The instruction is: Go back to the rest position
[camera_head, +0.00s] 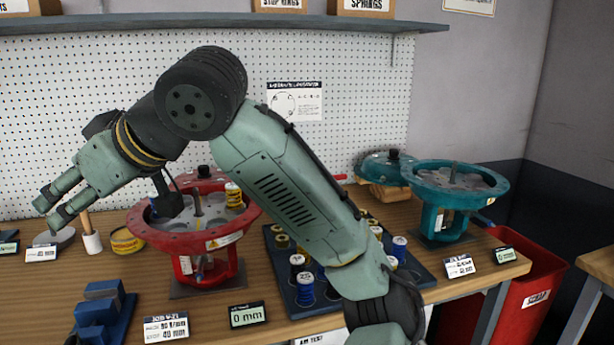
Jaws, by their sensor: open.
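My gripper (52,207) is at the left, above the left end of the workbench, with its two fingers apart and nothing between them. My arm reaches up from the lower right and bends over the bench, with the gripper pointing to the lower left. A red valve positioner (200,270) with a round flanged top stands right of my gripper, partly hidden by my arm. A yellow-banded spool (234,196) stands upright in its top. A teal positioner (441,215) of like shape stands at the right.
A dark tray (418,272) with several spools lies behind my forearm. A shelf (230,22) runs above. A red bin (525,295) is at the right.

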